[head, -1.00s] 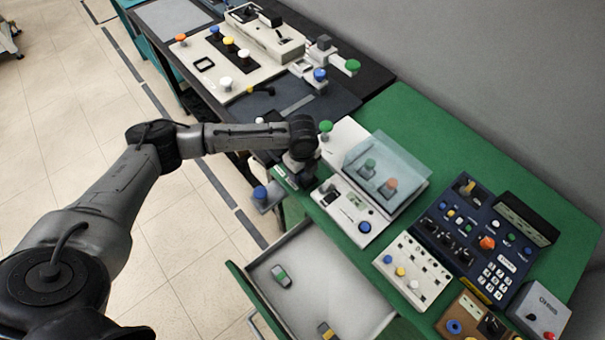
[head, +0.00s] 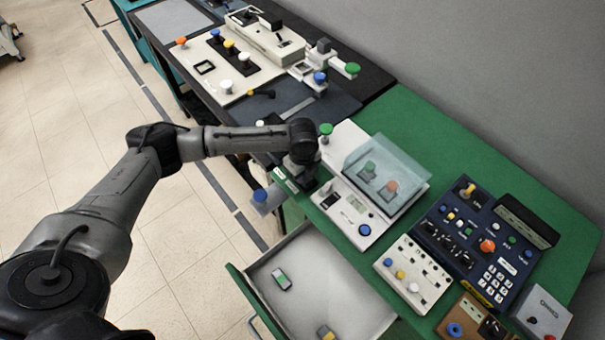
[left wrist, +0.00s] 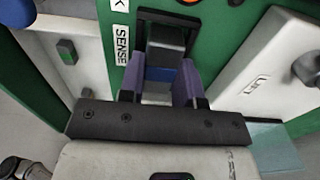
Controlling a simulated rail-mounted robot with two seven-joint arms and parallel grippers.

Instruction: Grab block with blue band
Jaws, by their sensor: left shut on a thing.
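My left gripper (left wrist: 158,90) has its two purple fingers shut on a grey block with a blue band (left wrist: 158,72), in the left wrist view. The block's far end is at a dark slot (left wrist: 168,20) in a green panel, beside a label reading SENSE. I cannot tell how deep it sits in the slot. In the head view my left gripper (head: 298,180) is at the left edge of the green bench, and the block is hidden there by the wrist. My right gripper is not in view.
An open drawer (head: 345,283) below the bench holds a green-banded block (head: 281,279) and a yellow-banded block (head: 326,333). A device with a clear cover (head: 385,172) stands just right of my left gripper. Control panels (head: 483,240) fill the bench's right side.

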